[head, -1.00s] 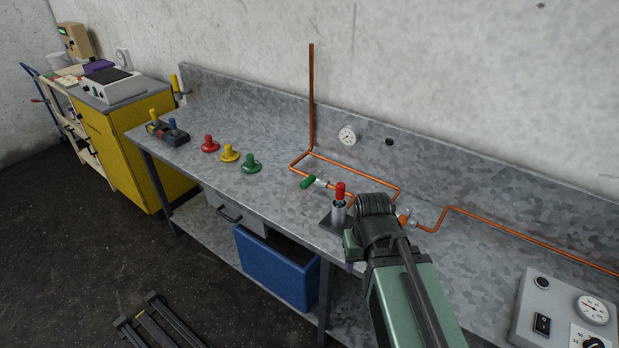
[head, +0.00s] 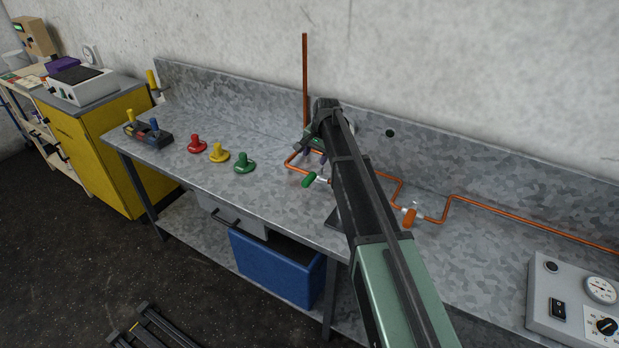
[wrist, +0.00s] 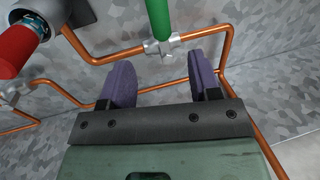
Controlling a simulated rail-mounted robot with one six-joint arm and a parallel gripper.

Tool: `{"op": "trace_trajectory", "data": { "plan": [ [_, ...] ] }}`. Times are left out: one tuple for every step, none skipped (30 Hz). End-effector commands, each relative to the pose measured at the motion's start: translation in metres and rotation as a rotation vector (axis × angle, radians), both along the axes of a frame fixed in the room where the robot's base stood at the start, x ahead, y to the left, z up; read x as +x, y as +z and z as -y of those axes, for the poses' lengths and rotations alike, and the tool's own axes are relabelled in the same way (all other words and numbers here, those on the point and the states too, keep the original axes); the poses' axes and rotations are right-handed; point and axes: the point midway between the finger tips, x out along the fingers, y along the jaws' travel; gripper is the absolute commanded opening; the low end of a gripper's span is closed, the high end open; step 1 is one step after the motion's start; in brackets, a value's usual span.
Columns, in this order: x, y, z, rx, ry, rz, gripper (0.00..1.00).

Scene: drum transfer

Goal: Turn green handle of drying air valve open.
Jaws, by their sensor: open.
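The green handle (head: 309,180) sticks out toward the front left from its silver valve (head: 322,179) on the copper pipe. In the wrist view the green handle (wrist: 158,18) runs up from the silver valve body (wrist: 161,45) to the top edge. My gripper (wrist: 162,75) is open, with its two purple fingers apart. The valve body shows beyond the gap between them, and nothing is held. In the head view my gripper (head: 315,154) is over the pipe behind the handle, partly hidden by my arm.
Copper pipe (head: 480,205) runs along the bench's back, with an orange-handled valve (head: 409,217) to the right. Red (head: 197,144), yellow (head: 219,153) and green (head: 243,163) knobbed pieces sit on the bench at left.

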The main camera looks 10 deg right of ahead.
Motion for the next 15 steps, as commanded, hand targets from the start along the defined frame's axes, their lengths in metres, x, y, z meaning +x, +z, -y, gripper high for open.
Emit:
{"op": "trace_trajectory", "data": {
  "plan": [
    [-0.001, 0.0, 0.0, 0.002, -0.006, 0.0, 0.57],
    [-0.001, -0.001, 0.0, 0.002, -0.006, 0.0, 0.57],
    [-0.002, -0.003, -0.001, 0.001, -0.004, 0.0, 0.57],
    [-0.002, -0.005, -0.001, 0.001, -0.004, 0.0, 0.57],
    [-0.001, -0.008, -0.001, 0.001, -0.004, 0.0, 0.57],
    [-0.001, -0.013, -0.002, 0.0, -0.003, 0.0, 0.57],
    [-0.001, -0.017, -0.002, 0.0, -0.003, 0.0, 0.57],
    [0.0, -0.023, -0.003, 0.0, -0.002, 0.0, 0.57],
    [0.001, -0.031, -0.004, 0.0, -0.002, 0.0, 0.57],
    [0.002, -0.038, -0.005, 0.0, -0.002, 0.0, 0.57],
    [0.002, -0.045, -0.006, 0.0, -0.001, 0.0, 0.57],
    [0.004, -0.055, -0.007, 0.0, -0.001, 0.0, 0.57],
    [0.004, -0.063, -0.008, 0.0, -0.001, 0.0, 0.57],
    [0.005, -0.07, -0.009, 0.0, -0.001, 0.0, 0.57],
    [0.007, -0.08, -0.011, 0.0, -0.001, 0.0, 0.57]
  ]
}}
